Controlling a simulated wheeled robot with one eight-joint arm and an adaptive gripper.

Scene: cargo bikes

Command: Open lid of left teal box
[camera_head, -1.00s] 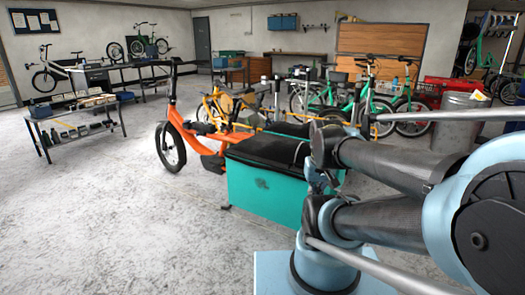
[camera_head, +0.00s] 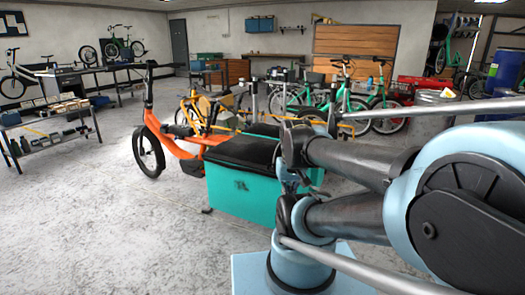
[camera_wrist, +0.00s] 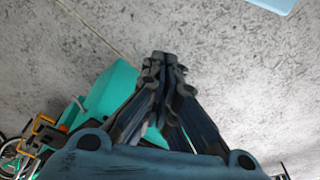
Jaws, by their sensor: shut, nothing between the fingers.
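The teal box (camera_head: 243,200) with a black lid (camera_head: 243,152) sits on the orange cargo bike, in the middle of the head view. Its lid looks closed. My arm covers the box's right end. In the wrist view, part of a teal box (camera_wrist: 108,92) shows to the left, behind my gripper (camera_wrist: 163,58). My gripper's fingers are together and hold nothing. They point over bare floor, beside the box and apart from it. In the head view I cannot clearly make out the fingertips behind my arm.
The orange cargo bike (camera_head: 184,147) extends left from the box. A second teal edge (camera_head: 262,130) shows behind the black lid. A work table (camera_head: 50,122) stands at left, and more bikes (camera_head: 345,100) stand behind. The floor at front left is clear.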

